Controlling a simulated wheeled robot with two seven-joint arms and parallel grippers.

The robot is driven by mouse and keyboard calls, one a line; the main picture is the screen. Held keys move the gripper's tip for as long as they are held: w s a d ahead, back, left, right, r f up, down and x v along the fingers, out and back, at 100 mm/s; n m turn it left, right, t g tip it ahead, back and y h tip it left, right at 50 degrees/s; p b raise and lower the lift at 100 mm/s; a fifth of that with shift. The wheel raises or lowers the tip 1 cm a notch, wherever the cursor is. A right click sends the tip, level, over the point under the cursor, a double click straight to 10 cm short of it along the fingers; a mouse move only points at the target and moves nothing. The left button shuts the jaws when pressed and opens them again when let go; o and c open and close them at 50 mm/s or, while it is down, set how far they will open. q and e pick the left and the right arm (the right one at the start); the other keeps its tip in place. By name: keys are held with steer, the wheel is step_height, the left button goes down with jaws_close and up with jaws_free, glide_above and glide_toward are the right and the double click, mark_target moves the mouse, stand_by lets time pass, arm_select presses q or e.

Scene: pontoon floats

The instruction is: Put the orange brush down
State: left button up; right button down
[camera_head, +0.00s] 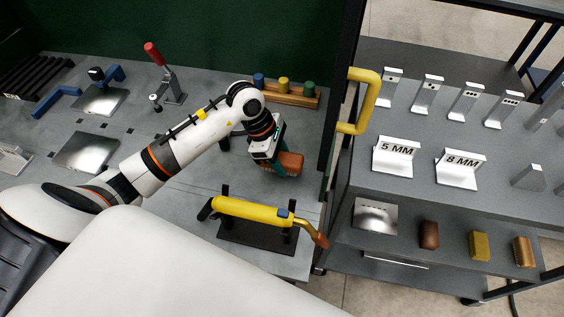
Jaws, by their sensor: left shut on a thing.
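My left gripper (279,166) is at the far right part of the grey workbench (190,185), pointing down. It is shut on the orange brush (292,161), a small orange-brown block partly hidden by the dark green fingers. The brush is close to the bench top; I cannot tell whether it touches it. My right gripper is out of view.
A yellow torch-like tool (250,211) lies on a black stand (258,238) in front of the gripper. Behind is a wooden rack (290,96) with coloured pegs. A red-handled clamp (166,75) stands further left. A grey shelf cart (400,110) stands right, with a yellow handle (373,98).

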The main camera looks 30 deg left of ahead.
arm_select(q)
step_height(320, 180, down, 2)
steer(key=shift+f, duration=0.1)
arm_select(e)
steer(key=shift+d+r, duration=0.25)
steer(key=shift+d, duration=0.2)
arm_select(q)
steer(key=shift+f, duration=0.1)
steer(key=shift+f, duration=0.15)
steer(key=o, duration=0.9)
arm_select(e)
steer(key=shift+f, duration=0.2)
arm_select(q)
steer(key=shift+r, duration=0.25)
steer(key=b+v, duration=0.1)
steer(key=v, duration=1.1)
steer(key=shift+b, duration=0.35)
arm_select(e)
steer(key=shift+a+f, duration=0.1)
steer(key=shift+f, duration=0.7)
